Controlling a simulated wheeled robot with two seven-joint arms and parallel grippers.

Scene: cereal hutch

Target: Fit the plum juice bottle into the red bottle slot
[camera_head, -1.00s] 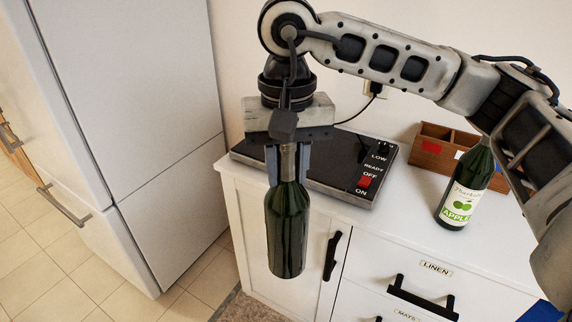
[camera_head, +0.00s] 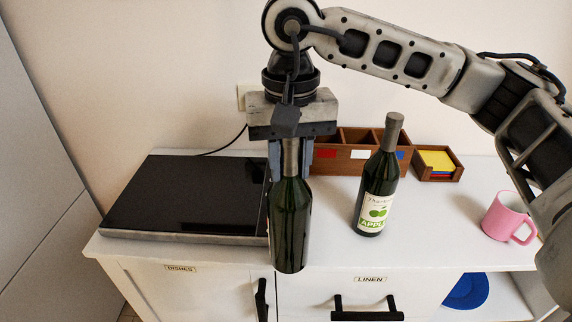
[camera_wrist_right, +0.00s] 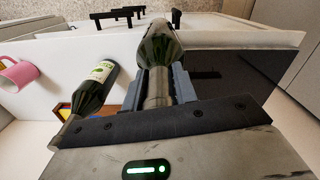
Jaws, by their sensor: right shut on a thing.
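My right gripper (camera_head: 290,172) is shut on the neck of a dark green bottle (camera_head: 289,228), held upright. This bottle also shows in the right wrist view (camera_wrist_right: 158,48); no label on it faces either camera, so its name cannot be read. It appears in front of or over the counter's front edge. A wooden box (camera_head: 343,170) with open compartments stands at the back, right of and behind the gripper. Its front carries a red mark (camera_head: 327,154), a white mark and a blue mark. The gripper and bottle hide its left end. My left gripper is out of view.
A green apple bottle (camera_head: 375,190) stands on the counter (camera_head: 432,225) before the box. A black hob (camera_head: 185,195) lies left. A small tray of yellow notes (camera_head: 437,160) and a pink mug (camera_head: 508,217) are right. Counter is clear between apple bottle and mug.

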